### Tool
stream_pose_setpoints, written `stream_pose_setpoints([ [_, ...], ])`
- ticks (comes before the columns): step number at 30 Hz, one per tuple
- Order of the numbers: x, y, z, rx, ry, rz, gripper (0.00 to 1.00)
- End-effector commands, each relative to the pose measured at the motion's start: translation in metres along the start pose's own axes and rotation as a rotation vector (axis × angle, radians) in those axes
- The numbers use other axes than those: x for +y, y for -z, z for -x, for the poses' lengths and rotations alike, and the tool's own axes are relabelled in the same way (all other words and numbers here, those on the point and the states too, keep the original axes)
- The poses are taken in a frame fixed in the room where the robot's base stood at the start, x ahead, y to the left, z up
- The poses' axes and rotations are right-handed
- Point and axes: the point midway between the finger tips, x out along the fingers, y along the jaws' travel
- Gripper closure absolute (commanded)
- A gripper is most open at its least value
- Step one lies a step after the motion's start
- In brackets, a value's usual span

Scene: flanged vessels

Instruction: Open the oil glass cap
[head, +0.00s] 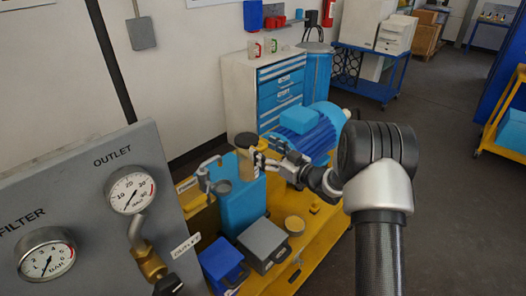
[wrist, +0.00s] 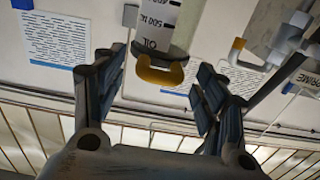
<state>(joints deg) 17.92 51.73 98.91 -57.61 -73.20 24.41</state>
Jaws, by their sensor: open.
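In the wrist view a glass marked OIL and 500 (wrist: 158,22) ends in an ochre piece (wrist: 160,77) between my two fingers, which are spread apart with gaps on both sides. The gripper is open and holds nothing.
A blue tank (head: 238,205) is below the glass. A blue motor (head: 308,132) is behind my gripper. A grey box (head: 264,243), a blue box (head: 222,262) and a tan-topped round thing (head: 294,226) are on the yellow base. A gauge panel (head: 85,185) is at left.

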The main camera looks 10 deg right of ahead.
Motion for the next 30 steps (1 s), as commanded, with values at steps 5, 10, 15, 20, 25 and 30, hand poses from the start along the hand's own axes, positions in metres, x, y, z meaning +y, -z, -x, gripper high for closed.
stream_pose_setpoints([
  [5,-0.0003,0.0000,-0.0112,0.001,0.000,-0.001,0.34],
  [10,0.0000,0.0003,-0.0122,0.001,-0.001,-0.002,0.34],
  [15,-0.0001,0.0003,-0.0120,0.001,-0.001,-0.001,0.39],
  [20,-0.0002,0.0003,-0.0119,0.001,0.000,-0.001,0.50],
  [25,-0.0002,0.0004,-0.0118,0.001,0.000,-0.001,0.61],
  [30,-0.0002,0.0004,-0.0118,0.001,0.000,-0.001,0.72],
])
